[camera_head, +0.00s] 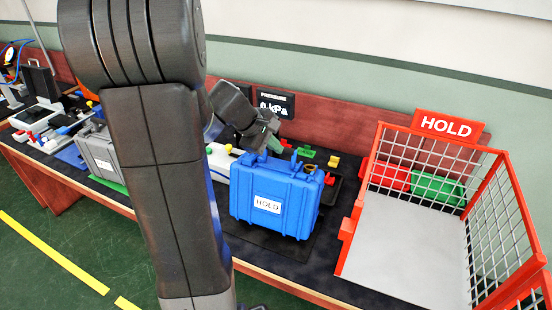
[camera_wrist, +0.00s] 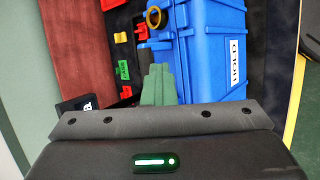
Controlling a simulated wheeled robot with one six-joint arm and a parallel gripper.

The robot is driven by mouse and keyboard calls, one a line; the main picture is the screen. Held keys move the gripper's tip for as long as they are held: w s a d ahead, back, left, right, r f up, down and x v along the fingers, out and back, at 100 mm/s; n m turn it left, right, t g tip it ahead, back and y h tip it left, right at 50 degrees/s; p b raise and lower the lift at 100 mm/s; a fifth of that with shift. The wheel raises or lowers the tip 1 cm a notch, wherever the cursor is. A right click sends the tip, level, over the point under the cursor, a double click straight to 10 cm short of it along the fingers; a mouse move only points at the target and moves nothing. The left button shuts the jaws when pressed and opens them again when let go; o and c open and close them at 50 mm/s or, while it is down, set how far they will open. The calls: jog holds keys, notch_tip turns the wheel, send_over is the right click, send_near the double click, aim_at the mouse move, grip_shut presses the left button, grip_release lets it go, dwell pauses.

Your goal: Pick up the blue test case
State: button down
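The blue test case (camera_head: 275,203) stands upright on a dark mat on the bench, its white HOLD label facing my body camera. It fills the upper right of the wrist view (camera_wrist: 212,55). My gripper (camera_head: 270,137) is at the case's top, coming in from the back left. The fingers hide part of the handle. I cannot tell whether the case's underside is clear of the mat.
A red-framed wire bin (camera_head: 405,240) with a HOLD sign stands at the right; its grey floor is mostly bare, with red and green bins at its back. A grey case (camera_head: 100,152) stands at the left. A pressure display (camera_head: 276,102) and small coloured parts are behind the blue case.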

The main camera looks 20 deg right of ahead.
jog(key=shift+w+r, duration=0.15)
jog(key=shift+r, duration=1.1)
jog(key=shift+c, duration=2.2)
grip_release()
jog(key=shift+a+r, duration=0.1)
